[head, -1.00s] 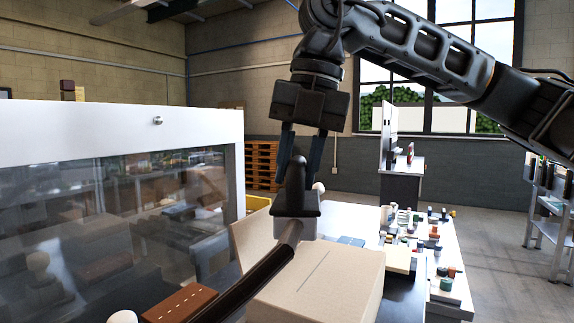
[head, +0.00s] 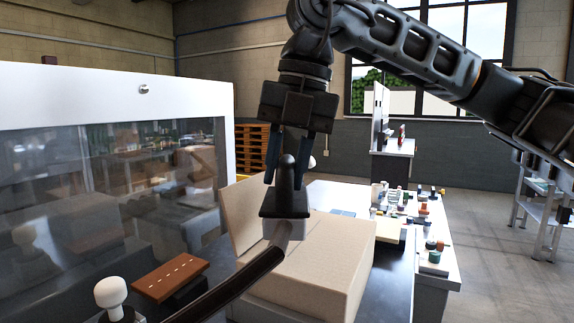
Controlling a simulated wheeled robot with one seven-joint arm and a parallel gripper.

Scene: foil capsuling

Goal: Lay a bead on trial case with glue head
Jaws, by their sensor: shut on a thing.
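My gripper (head: 286,165) points down and is shut on the glue head (head: 285,203), a dark block with a rounded upright grip and a pale lower part. A thick dark hose (head: 245,277) runs from it to the lower left. The trial case (head: 345,265) is a tan cardboard box on the dark bench, with one flap (head: 240,210) raised at its left. The glue head is in front of or over the left part of its top. Its nozzle tip is hidden, so I cannot tell whether it touches. No bead is visible on the case.
A white-framed machine with a glass front (head: 120,180) stands at left. A brown block with white dashes (head: 170,277) and a white knob (head: 110,293) are at lower left. A table (head: 449,270) with several small jars is behind the case.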

